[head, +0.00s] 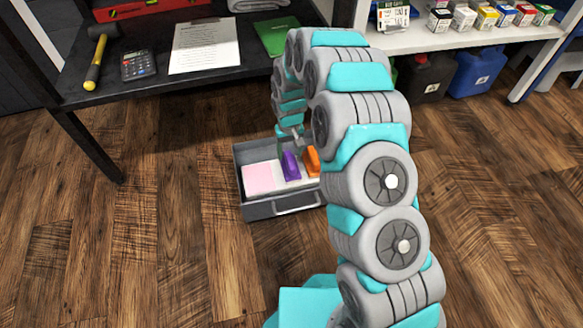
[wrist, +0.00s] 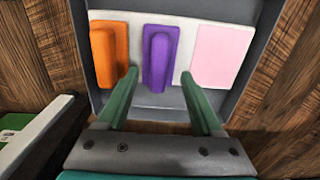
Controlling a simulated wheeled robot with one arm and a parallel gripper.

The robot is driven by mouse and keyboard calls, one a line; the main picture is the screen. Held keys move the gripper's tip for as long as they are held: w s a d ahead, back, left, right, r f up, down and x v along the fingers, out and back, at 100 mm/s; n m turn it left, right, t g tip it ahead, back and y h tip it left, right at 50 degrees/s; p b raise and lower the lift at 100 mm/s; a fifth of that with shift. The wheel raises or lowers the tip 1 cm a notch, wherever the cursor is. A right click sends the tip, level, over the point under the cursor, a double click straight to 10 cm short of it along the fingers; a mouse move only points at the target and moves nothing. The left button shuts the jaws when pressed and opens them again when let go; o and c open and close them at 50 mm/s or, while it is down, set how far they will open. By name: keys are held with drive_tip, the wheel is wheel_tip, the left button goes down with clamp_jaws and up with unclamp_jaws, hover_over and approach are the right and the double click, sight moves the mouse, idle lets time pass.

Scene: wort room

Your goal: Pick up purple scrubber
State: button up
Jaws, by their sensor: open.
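The purple scrubber (head: 291,166) lies in a grey open bin (head: 241,187) on the floor, between a pink pad (head: 262,178) and an orange scrubber (head: 312,160). In the wrist view the purple scrubber (wrist: 160,58) is upright in the picture, near the middle. My gripper (wrist: 161,82) is open and empty; its two green fingers point toward the purple scrubber, with one finger on each side of its near end. In the head view my gripper (head: 292,150) is over the bin. I cannot tell the height gap between the fingers and the scrubber.
In the wrist view the orange scrubber (wrist: 108,52) and pink pad (wrist: 224,55) flank the purple one, on a white surface. A dark table (head: 200,82) with a hammer, calculator and paper stands behind left. A white shelf (head: 455,42) stands behind right. Floor left is clear.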

sight(290, 159)
drive_tip(key=f, duration=0.5)
drive_tip(key=shift+w+f+b, duration=0.25)
drive_tip(key=shift+f+b, duration=0.05)
drive_tip(key=shift+b, duration=0.1)
drive_tip(key=shift+c, duration=0.4)
clamp_jaws()
